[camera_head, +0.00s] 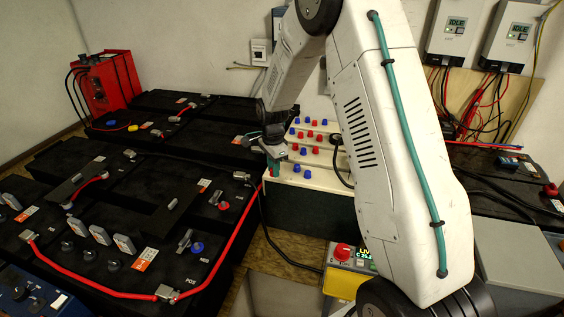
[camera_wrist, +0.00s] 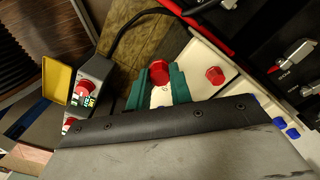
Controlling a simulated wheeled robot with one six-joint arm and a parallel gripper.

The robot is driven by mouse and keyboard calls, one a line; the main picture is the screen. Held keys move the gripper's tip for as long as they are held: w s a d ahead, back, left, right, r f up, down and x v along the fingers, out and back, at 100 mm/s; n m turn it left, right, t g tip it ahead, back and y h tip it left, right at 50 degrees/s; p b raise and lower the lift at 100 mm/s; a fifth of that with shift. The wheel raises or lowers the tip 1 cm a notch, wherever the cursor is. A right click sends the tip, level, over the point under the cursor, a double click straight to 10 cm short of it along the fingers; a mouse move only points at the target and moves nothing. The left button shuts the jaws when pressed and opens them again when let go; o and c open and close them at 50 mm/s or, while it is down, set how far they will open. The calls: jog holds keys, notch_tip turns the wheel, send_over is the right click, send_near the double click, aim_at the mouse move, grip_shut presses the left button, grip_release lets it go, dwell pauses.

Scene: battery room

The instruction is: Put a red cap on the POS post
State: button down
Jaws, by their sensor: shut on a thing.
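My gripper (camera_head: 277,153) is at the left end of a white stepped rack (camera_head: 318,183). In the wrist view its teal fingers (camera_wrist: 158,88) are shut on a red cap (camera_wrist: 160,72). I cannot tell whether that cap still touches the rack. Another red cap (camera_wrist: 214,75) sits on the rack beside the fingers, apart from them. The front battery (camera_head: 75,235) has small "POS" lettering near its lower right, by a clamp (camera_head: 168,292) on a red cable. A blue cap (camera_head: 197,248) sits just above that lettering. The exact POS post is hard to tell.
Several red and blue caps stand on the rack's steps. A red cable (camera_head: 235,235) and a black cable run between the batteries and the rack. A red charger (camera_head: 103,82) is at the back left.

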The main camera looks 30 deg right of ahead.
jog(key=s+a, duration=0.4)
jog(key=a, duration=0.4)
jog(key=r, duration=0.1)
send_over(223, 203)
jog(key=shift+w+f, duration=0.15)
jog(key=shift+f, duration=3.4)
jog(key=shift+f, duration=0.8)
jog(key=shift+d+f, duration=0.1)
jog(key=shift+f, duration=0.25)
jog(key=c, duration=1.2)
grip_release()
jog(key=shift+s, duration=0.2)
